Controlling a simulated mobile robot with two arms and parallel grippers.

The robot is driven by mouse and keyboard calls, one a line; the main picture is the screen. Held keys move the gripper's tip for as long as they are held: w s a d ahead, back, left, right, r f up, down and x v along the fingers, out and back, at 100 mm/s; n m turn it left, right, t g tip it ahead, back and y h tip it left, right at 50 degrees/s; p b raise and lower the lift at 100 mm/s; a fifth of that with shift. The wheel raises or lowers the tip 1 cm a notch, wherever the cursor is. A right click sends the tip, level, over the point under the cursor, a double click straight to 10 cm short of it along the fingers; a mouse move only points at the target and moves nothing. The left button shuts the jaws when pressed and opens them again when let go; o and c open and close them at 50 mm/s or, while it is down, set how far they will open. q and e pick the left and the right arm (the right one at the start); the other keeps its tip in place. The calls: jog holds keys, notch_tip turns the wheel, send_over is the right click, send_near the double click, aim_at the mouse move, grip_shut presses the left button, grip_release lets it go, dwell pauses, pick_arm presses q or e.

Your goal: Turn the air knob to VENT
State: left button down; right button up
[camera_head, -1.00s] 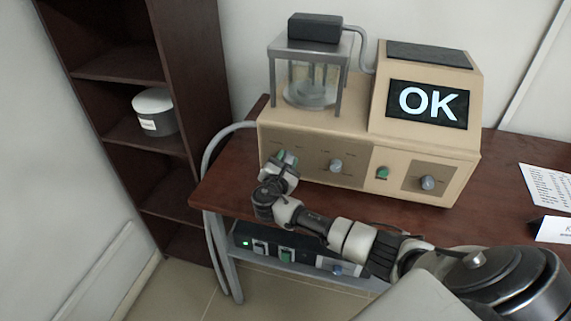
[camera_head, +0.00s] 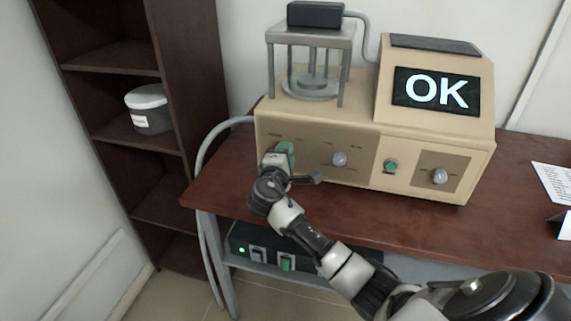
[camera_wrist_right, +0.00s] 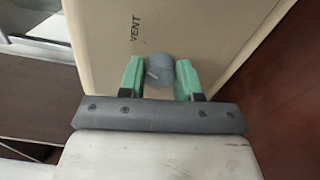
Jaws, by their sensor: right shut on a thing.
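The tan machine (camera_head: 273,120) stands on the table, its screen (camera_head: 436,90) reading OK. Its leftmost knob is hidden by my right gripper (camera_head: 281,157) in the head view. In the right wrist view, a round grey knob (camera_wrist_right: 159,70) sits between the green fingertips of my right gripper (camera_wrist_right: 159,80), which is shut on it. A pale mark shows on the knob's face; its exact direction is hard to tell. The printed word VENT (camera_wrist_right: 135,28) is on the panel, above and left of the knob in that view. My left gripper is not in view.
A middle knob (camera_head: 339,159), a green button (camera_head: 390,166) and a right knob (camera_head: 439,176) line the front panel. A glass chamber (camera_head: 312,75) stands on top. A dark unit with switches (camera_head: 259,255) is under the table (camera_head: 220,190). A shelf (camera_head: 125,138) stands left.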

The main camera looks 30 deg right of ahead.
jog(key=shift+f+m+b, duration=0.2)
jog(key=shift+m+b, duration=1.65)
jog(key=shift+m, duration=0.25)
jog(key=o, duration=0.9)
jog(key=shift+r, duration=0.1)
jog(key=b+v, duration=0.1)
jog(key=v, duration=1)
